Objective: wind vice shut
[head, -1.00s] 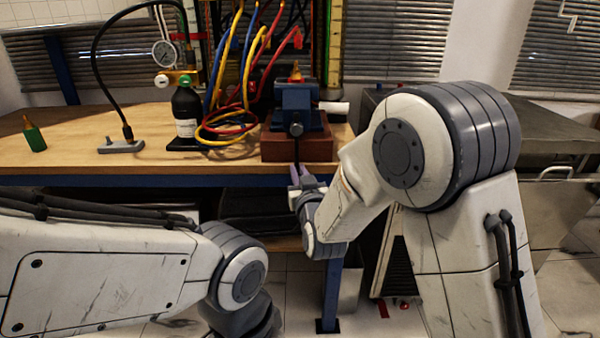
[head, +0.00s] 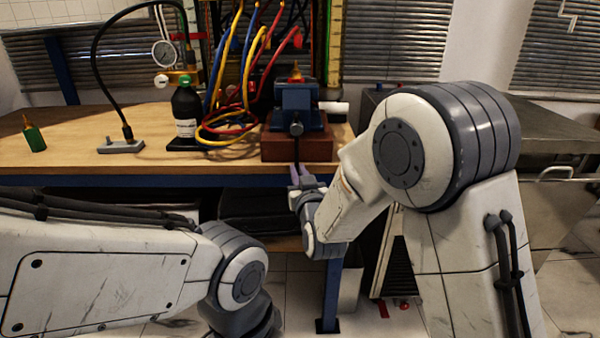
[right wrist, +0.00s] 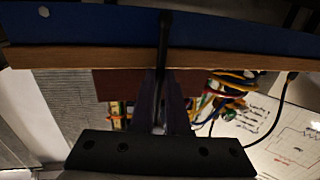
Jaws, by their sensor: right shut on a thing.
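The blue vice (head: 297,98) stands on a reddish-brown block at the front edge of the workbench. A small orange-and-red piece (head: 295,74) shows at its top; I cannot tell how tightly the jaws hold it. The round screw end faces me, and the dark handle bar (head: 296,150) hangs down from it past the bench edge. My right gripper (head: 298,172) is below the vice, shut on the lower part of the bar. In the right wrist view the bar (right wrist: 165,38) runs up from between the purple fingers. My left gripper is out of view; only its arm shows.
The wooden workbench (head: 70,130) has a blue front edge close to my right gripper. A white cylinder (head: 334,107) lies right.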

